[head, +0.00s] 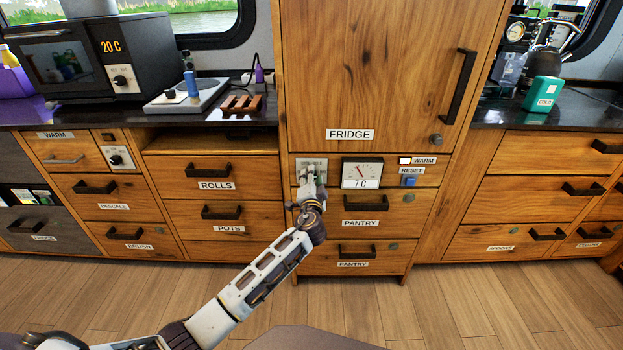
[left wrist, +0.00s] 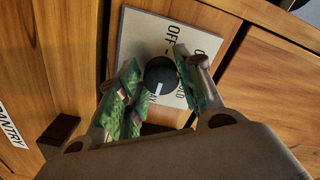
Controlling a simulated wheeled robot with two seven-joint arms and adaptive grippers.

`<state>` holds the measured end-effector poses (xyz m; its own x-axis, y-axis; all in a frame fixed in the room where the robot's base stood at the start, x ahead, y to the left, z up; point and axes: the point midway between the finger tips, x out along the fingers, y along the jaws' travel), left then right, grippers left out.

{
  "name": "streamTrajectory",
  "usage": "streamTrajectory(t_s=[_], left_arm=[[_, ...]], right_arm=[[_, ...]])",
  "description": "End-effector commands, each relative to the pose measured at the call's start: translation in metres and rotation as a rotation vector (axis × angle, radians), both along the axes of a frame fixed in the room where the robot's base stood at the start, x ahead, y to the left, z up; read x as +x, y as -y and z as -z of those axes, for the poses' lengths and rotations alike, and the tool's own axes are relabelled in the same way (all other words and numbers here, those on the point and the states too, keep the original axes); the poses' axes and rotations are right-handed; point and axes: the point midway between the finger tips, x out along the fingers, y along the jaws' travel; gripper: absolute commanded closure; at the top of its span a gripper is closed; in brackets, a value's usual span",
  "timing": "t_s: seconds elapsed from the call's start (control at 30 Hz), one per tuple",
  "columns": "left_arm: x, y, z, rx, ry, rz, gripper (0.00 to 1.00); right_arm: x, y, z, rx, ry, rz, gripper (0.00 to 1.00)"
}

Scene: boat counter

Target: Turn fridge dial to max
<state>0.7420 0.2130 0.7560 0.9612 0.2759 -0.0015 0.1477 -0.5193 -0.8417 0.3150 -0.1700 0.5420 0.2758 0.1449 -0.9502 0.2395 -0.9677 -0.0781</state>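The fridge dial is a round black knob (left wrist: 161,76) with a white mark, on a pale panel (left wrist: 135,38) lettered OFF and COLD; other lettering is partly covered. In the left wrist view the white mark points toward the bottom of the picture. My left gripper (head: 314,186) reaches the panel below the FRIDGE door (head: 380,60). Its green-padded fingers sit on both sides of the knob, close against it, and appear shut on it. In the head view the gripper hides the knob. My right gripper is not in view.
Right of the panel, a gauge (head: 361,173) reads 7 C, beside a WARM indicator (head: 405,160) and a blue RESET button (head: 409,181). PANTRY drawers (head: 350,258) are below. A similar dial (head: 116,158) is at the far left. Drawer handles stick out around the arm.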

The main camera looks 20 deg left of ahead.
Motion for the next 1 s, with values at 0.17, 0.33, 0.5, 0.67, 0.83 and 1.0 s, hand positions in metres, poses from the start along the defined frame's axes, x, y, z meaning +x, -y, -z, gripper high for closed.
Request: streamTrajectory(t_s=[0.17, 0.33, 0.5, 0.67, 0.83, 1.0], left_arm=[[0.000, 0.000, 0.000, -0.001, 0.000, 0.000, 0.45], [0.000, 0.000, -0.001, -0.002, 0.001, -0.001, 0.45], [-0.001, 0.000, -0.001, -0.002, 0.001, -0.001, 0.45], [-0.006, 0.002, -0.001, -0.003, 0.002, 0.000, 0.45], [-0.018, 0.005, 0.000, -0.004, 0.001, 0.000, 0.45], [-0.034, 0.010, 0.000, -0.002, 0.001, 0.001, 0.45]], right_arm=[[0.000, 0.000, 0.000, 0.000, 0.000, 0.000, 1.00], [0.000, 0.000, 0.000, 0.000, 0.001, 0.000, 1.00], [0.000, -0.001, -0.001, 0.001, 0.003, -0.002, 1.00], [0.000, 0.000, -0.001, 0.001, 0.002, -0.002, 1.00], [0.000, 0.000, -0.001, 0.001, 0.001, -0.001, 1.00], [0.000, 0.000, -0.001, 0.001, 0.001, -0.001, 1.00]])
